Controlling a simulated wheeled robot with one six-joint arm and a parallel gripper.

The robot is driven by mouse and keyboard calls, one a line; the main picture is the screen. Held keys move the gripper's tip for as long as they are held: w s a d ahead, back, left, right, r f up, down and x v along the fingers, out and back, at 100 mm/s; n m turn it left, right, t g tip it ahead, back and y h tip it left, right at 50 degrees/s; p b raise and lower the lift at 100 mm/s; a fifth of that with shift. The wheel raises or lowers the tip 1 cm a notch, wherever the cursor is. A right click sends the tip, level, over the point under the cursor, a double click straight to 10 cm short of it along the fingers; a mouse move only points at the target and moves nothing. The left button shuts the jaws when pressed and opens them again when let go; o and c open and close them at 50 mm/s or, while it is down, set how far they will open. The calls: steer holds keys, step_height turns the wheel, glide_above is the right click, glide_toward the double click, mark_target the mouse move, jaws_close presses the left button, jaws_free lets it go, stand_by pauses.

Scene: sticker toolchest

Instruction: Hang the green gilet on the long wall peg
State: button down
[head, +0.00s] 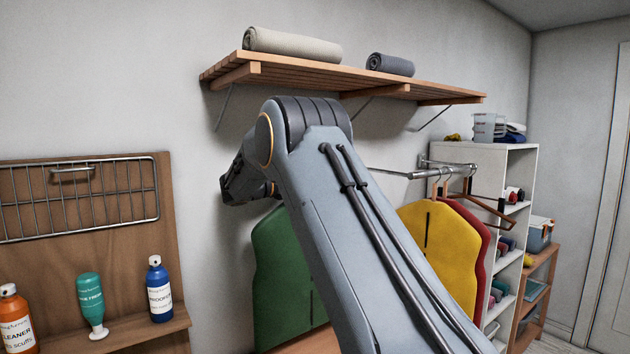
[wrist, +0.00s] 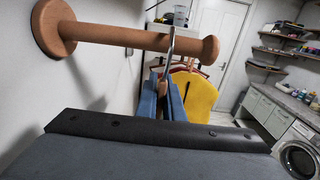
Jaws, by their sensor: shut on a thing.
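The green gilet (head: 278,275) hangs below my arm in the head view, partly hidden by it. In the wrist view my gripper (wrist: 164,80) has its blue fingers shut on the neck of a hanger, whose metal hook (wrist: 171,42) rises from between them. The brown wall peg (wrist: 120,36) runs out from its round base on the wall to a knob at its free end. The hook crosses the peg nearer the knob; I cannot tell whether it is over the peg or touching it. The head view hides my gripper and the peg.
A slatted shelf (head: 330,75) with rolled towels is above my arm. A yellow gilet (head: 440,255) and a red one hang on a metal rail (head: 390,173) at the right. A wooden board (head: 90,258) with a wire rack and bottles stands at the left.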

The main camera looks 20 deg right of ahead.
steer(key=shift+r, duration=0.1)
steer(key=c, duration=1.8)
jaws_free()
